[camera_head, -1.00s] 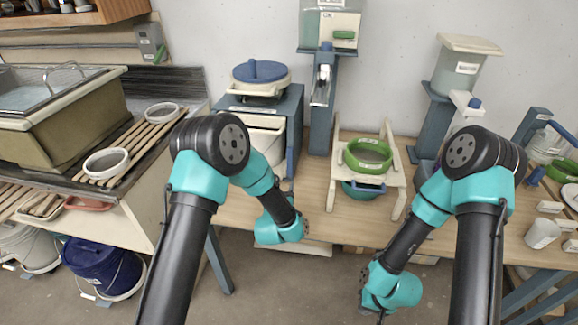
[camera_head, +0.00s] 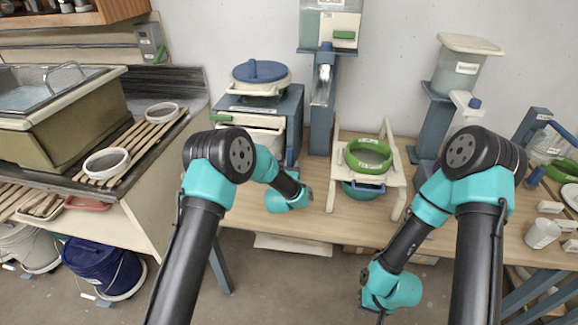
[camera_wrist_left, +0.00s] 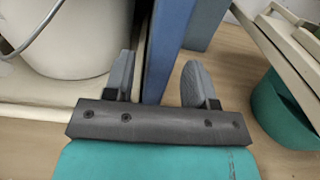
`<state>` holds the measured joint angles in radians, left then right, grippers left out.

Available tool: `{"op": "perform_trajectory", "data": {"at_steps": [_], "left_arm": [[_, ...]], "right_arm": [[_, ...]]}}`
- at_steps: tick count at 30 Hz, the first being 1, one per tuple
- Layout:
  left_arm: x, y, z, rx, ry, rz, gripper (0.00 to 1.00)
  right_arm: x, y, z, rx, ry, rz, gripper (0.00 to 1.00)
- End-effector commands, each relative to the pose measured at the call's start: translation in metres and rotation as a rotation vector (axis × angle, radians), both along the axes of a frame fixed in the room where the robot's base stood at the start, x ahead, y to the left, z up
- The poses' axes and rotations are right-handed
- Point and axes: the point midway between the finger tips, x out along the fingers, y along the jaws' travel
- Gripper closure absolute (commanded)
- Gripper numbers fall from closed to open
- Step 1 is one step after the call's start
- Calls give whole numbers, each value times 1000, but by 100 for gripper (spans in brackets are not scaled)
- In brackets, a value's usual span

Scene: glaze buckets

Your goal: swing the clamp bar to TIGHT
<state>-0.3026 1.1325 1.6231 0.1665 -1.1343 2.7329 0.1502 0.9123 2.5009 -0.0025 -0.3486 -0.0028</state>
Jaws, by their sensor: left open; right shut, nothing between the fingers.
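A cream bar (camera_head: 249,119) with a green end (camera_head: 221,117) lies across the upper front of the blue stand at the left of the bench. It looks like the clamp bar, but I cannot read a TIGHT mark. My left gripper (camera_head: 306,193) is just right of and below that stand. In the left wrist view my left gripper (camera_wrist_left: 158,82) is open and empty, with a blue post (camera_wrist_left: 172,45) beyond and between its fingers. My right gripper (camera_head: 374,307) hangs low in front of the bench, shut, its fingers mostly hidden.
A cream bucket (camera_wrist_left: 75,45) stands in the blue stand, left of my left fingers. A green ring (camera_head: 368,155) sits on a cream wooden frame (camera_head: 338,180) above a green bowl (camera_wrist_left: 288,115).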

Motion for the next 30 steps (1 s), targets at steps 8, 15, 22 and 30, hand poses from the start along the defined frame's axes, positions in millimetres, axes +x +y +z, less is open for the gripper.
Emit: {"op": "perform_trajectory", "data": {"at_steps": [8,15,22,30], "left_arm": [[0,0,0,0,0,0,57],[0,0,0,0,0,0,80],[0,0,0,0,0,0,100],[0,0,0,1,0,0,100]], "right_arm": [[0,0,0,0,0,0,100],[0,0,0,0,0,0,100],[0,0,0,0,0,0,100],[0,0,0,0,0,0,100]]}}
